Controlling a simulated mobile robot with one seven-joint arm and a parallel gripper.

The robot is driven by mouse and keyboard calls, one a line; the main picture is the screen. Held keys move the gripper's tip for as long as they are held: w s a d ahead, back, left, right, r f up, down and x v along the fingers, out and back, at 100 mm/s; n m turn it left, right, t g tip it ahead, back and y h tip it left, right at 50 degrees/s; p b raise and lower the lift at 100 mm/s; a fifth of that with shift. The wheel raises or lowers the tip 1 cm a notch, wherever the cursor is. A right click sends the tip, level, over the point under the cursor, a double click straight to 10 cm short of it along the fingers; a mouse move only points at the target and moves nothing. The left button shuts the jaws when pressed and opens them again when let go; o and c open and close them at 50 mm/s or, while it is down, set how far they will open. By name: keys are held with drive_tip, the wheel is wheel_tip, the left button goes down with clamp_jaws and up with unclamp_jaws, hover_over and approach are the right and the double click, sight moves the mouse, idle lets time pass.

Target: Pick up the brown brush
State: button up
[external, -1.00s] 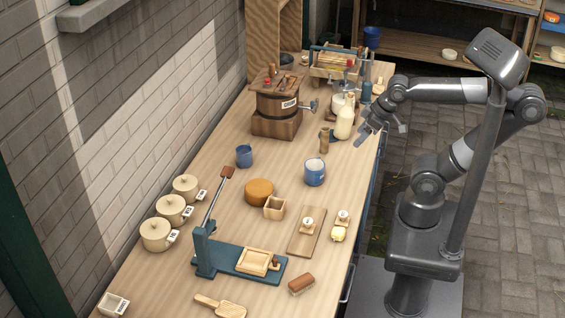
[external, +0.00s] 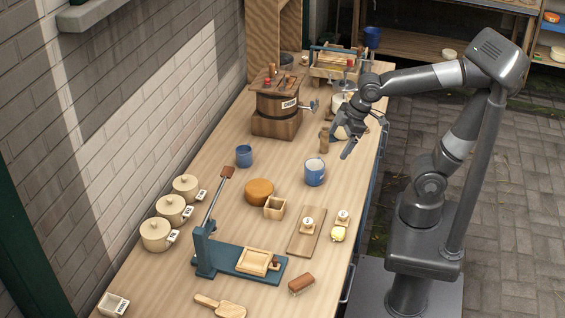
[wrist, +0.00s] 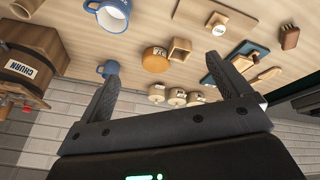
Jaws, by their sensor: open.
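The brown brush (external: 301,284) lies on the bench near its front right edge, to the right of the blue press. It also shows at the upper right of the wrist view (wrist: 290,37), lying apart from the other things. My gripper (external: 349,143) is over the far right part of the bench, in front of the cream bottle, well away from the brush. In the wrist view my gripper (wrist: 166,85) has its two fingers spread wide with nothing between them.
The blue press (external: 206,254) with its raised lever stands left of the brush. A wooden paddle (external: 222,306), a small board (external: 306,233), a blue-and-white mug (external: 315,173) and a wooden churn (external: 277,112) are on the bench. Bare bench lies around the brush.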

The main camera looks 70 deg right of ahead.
drive_tip(key=w+a+f+n+g, duration=0.1)
drive_tip(key=w+a+n, duration=0.15)
drive_tip(key=a, duration=0.25)
drive_tip(key=w+a+n+g, duration=0.1)
drive_tip(key=w+a+n, duration=0.1)
drive_tip(key=a+n, duration=0.25)
drive_tip(key=n+g, duration=0.2)
drive_tip(key=n, duration=1.3)
hover_over(301, 280)
drive_tip(key=shift+h, duration=0.3)
drive_tip(key=f, duration=1.7)
drive_tip(key=shift+w+d, duration=0.2)
drive_tip(key=shift+s+a+f, duration=0.1)
drive_tip(key=shift+s+f, duration=0.05)
drive_tip(key=shift+f, duration=1.35)
drive_tip(key=shift+s+a+f, duration=0.1)
drive_tip(key=shift+f, duration=1.4)
drive_tip(key=shift+c, duration=0.4)
drive_tip(key=c, duration=1)
drive_tip(key=shift+r, duration=0.15)
